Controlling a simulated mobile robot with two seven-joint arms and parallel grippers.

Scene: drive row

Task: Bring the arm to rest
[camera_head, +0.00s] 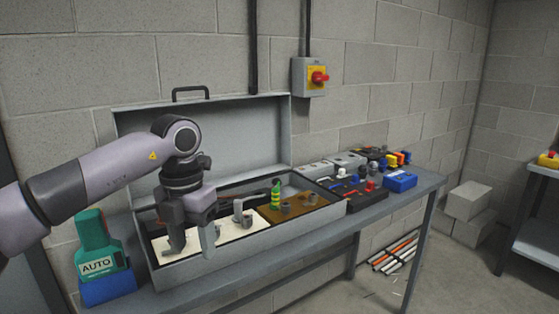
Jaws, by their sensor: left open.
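My left arm comes in from the left, and its gripper (192,243) points down over the left part of an open grey case (230,254) on the bench. The gripper is open, with its two fingers apart and nothing seen between them. The fingers hide part of a white insert (235,232) in the case; I cannot tell whether they touch it. A grey fitting stands on the insert just right of the fingers. A green and yellow item (276,195) and small dark pieces sit in the brown section to the right. My right gripper is not in view.
The case's raised lid (245,135) stands behind the gripper. A green device marked AUTO (93,242) stands on the bench at left. A dark tray (362,201) and a blue box (400,181) lie at right. A red-knobbed switch (311,77) is on the wall.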

